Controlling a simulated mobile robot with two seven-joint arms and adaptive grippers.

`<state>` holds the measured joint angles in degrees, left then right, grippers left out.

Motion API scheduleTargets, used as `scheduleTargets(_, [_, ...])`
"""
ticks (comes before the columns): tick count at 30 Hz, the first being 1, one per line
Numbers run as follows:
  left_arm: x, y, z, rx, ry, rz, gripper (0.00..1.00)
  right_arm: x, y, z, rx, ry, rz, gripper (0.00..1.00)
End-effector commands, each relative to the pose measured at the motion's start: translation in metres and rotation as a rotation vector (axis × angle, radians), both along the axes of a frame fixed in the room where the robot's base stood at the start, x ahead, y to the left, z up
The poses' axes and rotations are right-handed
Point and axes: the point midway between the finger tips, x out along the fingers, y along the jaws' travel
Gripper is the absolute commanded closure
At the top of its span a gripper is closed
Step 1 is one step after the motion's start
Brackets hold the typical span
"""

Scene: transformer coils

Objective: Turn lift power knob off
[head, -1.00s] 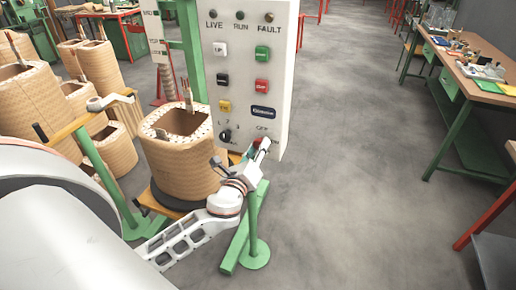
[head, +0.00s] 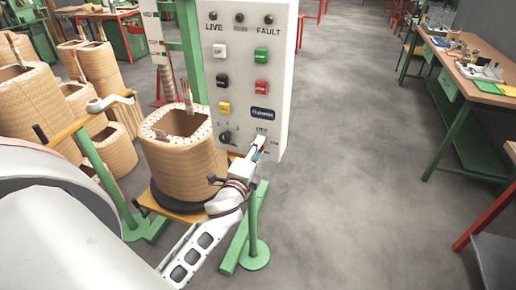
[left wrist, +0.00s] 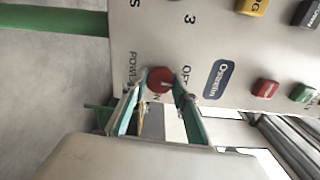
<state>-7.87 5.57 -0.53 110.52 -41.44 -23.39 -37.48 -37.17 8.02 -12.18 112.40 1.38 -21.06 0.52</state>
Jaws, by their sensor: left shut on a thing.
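The red power knob (left wrist: 160,80) is low on the white control panel (head: 232,70), with POWER, ON and OFF lettering around it in the left wrist view. My left gripper (head: 259,149) is at the panel's lower right corner. In the left wrist view its green-lined fingers (left wrist: 162,88) are on either side of the knob, shut on it. The fingers hide the knob in the head view. How far the knob is turned is not clear. My right gripper is in neither current view.
A wound coil (head: 180,150) stands upright on an orange platform just left of my left gripper. A green post (head: 253,225) stands just below the gripper. More coils (head: 100,65) stand at the left. The grey floor at the right is clear up to a workbench (head: 470,75).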

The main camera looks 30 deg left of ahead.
Motion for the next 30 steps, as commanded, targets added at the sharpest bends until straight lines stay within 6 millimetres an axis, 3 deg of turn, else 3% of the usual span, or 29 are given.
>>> scheduleTargets(23, [0.0,0.001,0.0002,-0.093,-0.023,0.002,0.93,0.0,0.0,0.002,0.0,0.0,0.0,0.6])
scheduleTargets(24, [0.0,0.001,0.0002,-0.093,-0.023,0.002,0.61,0.0,0.0,0.002,0.0,0.0,0.0,0.6])
scheduleTargets(25, [0.0,0.0009,0.0002,-0.093,-0.023,0.002,0.55,0.0,0.0,0.002,0.0,0.0,0.0,0.6])
scheduleTargets(30, [0.0,0.0006,0.0002,-0.092,-0.022,0.001,0.55,0.0,0.0,0.002,0.0,0.0,0.0,0.6])
